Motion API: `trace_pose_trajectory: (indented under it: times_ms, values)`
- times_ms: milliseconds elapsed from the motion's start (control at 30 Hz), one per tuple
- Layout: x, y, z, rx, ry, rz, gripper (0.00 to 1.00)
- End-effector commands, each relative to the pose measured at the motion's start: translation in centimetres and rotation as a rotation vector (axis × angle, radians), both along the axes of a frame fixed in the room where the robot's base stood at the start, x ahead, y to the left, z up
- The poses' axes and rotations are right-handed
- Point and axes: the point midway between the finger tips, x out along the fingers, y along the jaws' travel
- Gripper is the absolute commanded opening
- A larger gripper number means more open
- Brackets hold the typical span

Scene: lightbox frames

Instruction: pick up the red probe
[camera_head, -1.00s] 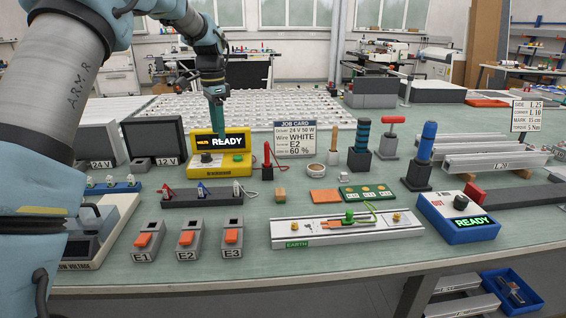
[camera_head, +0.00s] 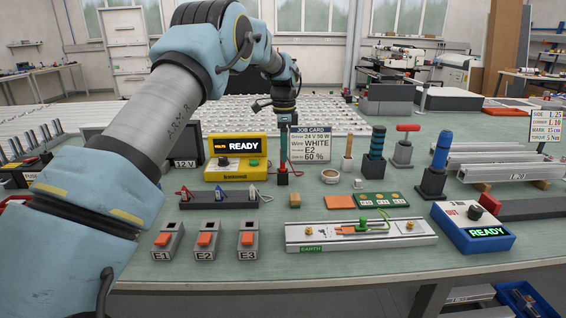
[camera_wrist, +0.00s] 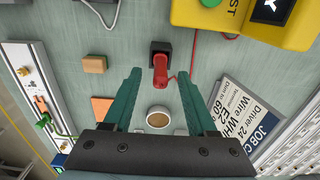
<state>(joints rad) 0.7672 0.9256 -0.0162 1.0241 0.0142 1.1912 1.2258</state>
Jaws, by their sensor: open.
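The red probe (camera_wrist: 160,72) stands in a small black holder (camera_wrist: 158,46) on the bench, with a red wire running from it toward the yellow meter. In the wrist view my gripper (camera_wrist: 158,74) is open, with one green finger on each side of the probe and visible gaps to both. In the head view my gripper (camera_head: 283,162) points down over the probe, behind the black lead rack. The gripper mostly hides the probe there; only its lower part and the holder (camera_head: 283,180) show. I cannot tell how far the fingertips are above the bench.
The yellow meter (camera_head: 233,168) reading READY stands close on the left. The black rack (camera_head: 217,200) with small clips lies in front. A small wooden block (camera_wrist: 95,64) lies near the probe.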

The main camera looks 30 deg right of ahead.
Motion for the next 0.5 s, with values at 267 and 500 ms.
trace_pose_trajectory:
  times_ms: [267, 500]
  values:
    - [0.1, 0.3, -3.6, 0.002, 0.001, 0.001, 0.57]
    - [0.1, 0.3, -4.1, 0.000, 0.001, 0.001, 0.57]
